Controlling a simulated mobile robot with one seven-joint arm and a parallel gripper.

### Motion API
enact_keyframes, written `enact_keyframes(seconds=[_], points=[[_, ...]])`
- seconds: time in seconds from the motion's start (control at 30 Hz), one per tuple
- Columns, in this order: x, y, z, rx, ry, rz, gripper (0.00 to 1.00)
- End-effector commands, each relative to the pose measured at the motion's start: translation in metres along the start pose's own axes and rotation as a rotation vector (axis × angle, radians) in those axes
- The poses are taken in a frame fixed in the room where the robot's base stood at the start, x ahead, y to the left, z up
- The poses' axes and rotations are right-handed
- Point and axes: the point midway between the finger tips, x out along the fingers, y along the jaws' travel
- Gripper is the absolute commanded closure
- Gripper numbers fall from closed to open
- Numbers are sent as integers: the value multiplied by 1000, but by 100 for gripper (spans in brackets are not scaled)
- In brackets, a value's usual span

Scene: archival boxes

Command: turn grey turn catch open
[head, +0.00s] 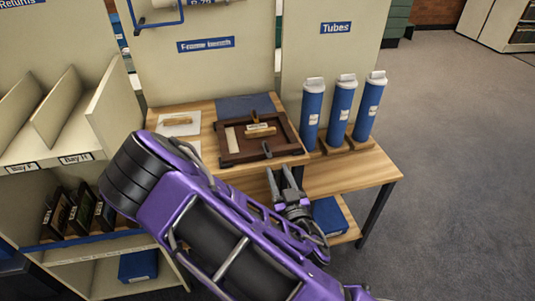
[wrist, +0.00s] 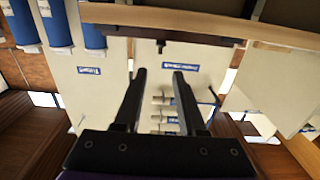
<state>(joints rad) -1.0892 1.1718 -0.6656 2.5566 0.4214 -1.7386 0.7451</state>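A dark wooden frame (head: 228,148) lies flat on the wooden bench. A small dark grey catch (head: 267,150) sits at its near edge, toward the right; which way it is turned is too small to tell. My gripper (head: 284,172) is just in front of the bench edge, near the catch but apart from it. In the wrist view my gripper (wrist: 158,73) has its two fingers spread with nothing between them. That view is upside down; the frame's edge (wrist: 205,38) crosses the top, with a small dark piece (wrist: 161,46), apparently the catch, beyond the fingertips.
Three blue tubes (head: 342,112) stand upright on the bench (head: 350,177) to the right. A white board (head: 180,123) lies left of the frame. Shelves with dividers (head: 60,115) stand at the left. Grey floor (head: 460,150) is open at the right.

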Motion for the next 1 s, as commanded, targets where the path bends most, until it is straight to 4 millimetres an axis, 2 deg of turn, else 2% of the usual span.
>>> enact_keyframes(seconds=[0.03,0.3,0.5,0.7,1.0], points=[[7,-1,4,2,5,-1,60],[67,0,-1,0,3,-2,60],[101,0,0,-1,1,-1,60],[116,0,0,0,0,1,60],[118,0,0,1,0,1,60]])
